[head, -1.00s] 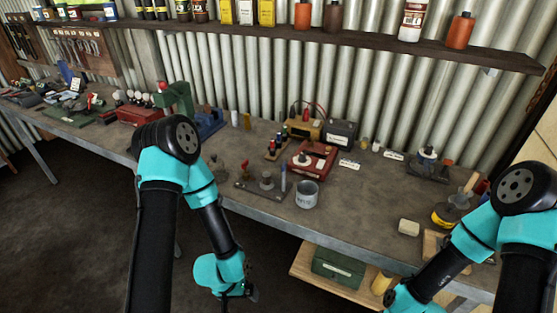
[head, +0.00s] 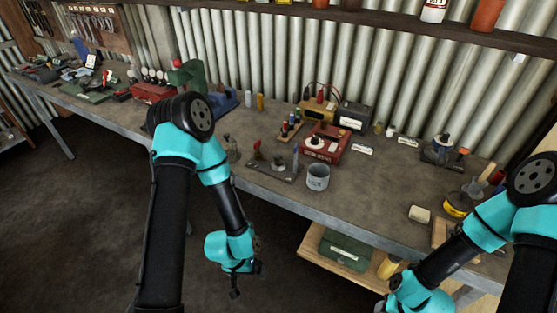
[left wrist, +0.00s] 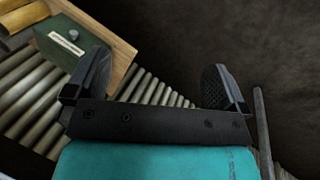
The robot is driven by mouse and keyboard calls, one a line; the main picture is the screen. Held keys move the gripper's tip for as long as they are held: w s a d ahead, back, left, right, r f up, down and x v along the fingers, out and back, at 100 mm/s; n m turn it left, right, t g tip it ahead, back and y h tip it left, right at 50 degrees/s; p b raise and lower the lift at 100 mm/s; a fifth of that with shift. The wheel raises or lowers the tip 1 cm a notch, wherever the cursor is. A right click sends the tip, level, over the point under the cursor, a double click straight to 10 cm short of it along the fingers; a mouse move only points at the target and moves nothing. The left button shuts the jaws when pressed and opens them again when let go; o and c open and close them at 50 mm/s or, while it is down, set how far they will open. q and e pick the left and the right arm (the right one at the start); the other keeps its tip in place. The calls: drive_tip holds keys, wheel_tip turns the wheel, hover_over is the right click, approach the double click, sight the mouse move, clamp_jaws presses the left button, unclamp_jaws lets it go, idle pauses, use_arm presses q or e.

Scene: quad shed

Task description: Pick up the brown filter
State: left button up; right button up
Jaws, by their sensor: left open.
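No object is plainly marked as the brown filter. A tan-yellow cylinder (head: 390,266) lies on the low wooden shelf beside the green box; tan cylinders (left wrist: 22,17) also show at the upper left of the left wrist view. I cannot tell whether one is the filter. My left gripper (head: 249,281) hangs in front of the bench, below its top and left of the low shelf. In the left wrist view the fingers (left wrist: 158,75) are spread apart with nothing between them. My right arm comes in at the lower right; its gripper is out of the frame.
The low shelf (head: 313,257) carries a green box (head: 344,250) under the workbench (head: 375,190). The bench top holds a grey tin (head: 317,178), a red instrument (head: 326,145) and other clutter. The dark floor (head: 90,220) is open at the left.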

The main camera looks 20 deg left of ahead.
use_arm(q)
drive_tip(key=shift+c, duration=0.5)
drive_tip(key=c, duration=0.7)
